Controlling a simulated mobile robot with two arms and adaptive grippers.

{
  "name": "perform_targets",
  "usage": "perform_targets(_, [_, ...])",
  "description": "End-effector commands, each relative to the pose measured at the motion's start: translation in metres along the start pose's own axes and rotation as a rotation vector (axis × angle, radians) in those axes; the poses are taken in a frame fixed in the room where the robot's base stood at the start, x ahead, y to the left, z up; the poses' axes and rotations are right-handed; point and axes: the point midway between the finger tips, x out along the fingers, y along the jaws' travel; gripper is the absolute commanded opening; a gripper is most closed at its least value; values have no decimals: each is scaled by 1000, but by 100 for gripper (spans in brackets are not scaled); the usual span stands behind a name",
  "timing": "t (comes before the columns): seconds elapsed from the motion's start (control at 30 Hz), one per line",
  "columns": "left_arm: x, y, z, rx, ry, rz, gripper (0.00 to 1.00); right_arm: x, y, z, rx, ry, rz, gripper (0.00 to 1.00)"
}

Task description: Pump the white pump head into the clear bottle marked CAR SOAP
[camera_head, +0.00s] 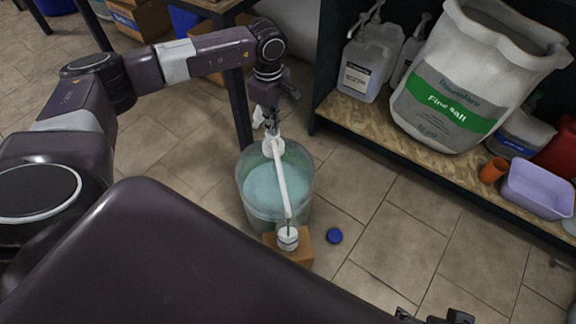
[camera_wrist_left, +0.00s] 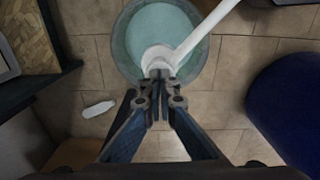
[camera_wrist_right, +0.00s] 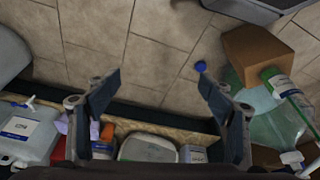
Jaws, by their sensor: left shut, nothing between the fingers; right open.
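A clear drum (camera_head: 243,190) of teal liquid stands on the floor, with the white pump head (camera_head: 273,147) on top. Its long white spout (camera_head: 282,185) slopes down to the small clear bottle (camera_head: 288,241) on a cardboard box (camera_head: 303,256). The bottle's lettering is too small to read. My left gripper (camera_head: 266,118) is shut and empty just above the pump head. In the left wrist view its fingertips (camera_wrist_left: 160,76) overlap the pump head (camera_wrist_left: 158,57); I cannot tell whether they touch. My right gripper (camera_wrist_right: 157,90) is open and empty, away from the bottle (camera_wrist_right: 273,79).
A blue cap (camera_head: 334,236) lies on the tiles beside the box. At the right, a shelf (camera_head: 345,112) holds a Fine Salt sack (camera_head: 445,95), a jug (camera_head: 362,75), an orange cup (camera_head: 492,170) and a lilac tub (camera_head: 538,190). A dark table leg (camera_head: 238,110) stands behind the drum.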

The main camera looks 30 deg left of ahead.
Motion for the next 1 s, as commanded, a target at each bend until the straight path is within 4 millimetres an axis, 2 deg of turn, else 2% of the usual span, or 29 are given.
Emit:
perform_targets(0.2, [-2,-2,0,1,0,-5,0,2,1,0,0,-4,1,74])
perform_targets(0.3, [-7,-2,1,1,0,-5,0,18,2,-2,-1,-12,2,74])
perform_targets(1.0, [-38,-1,0,1,0,-3,0,79,-3,8,-6,-44,-5,74])
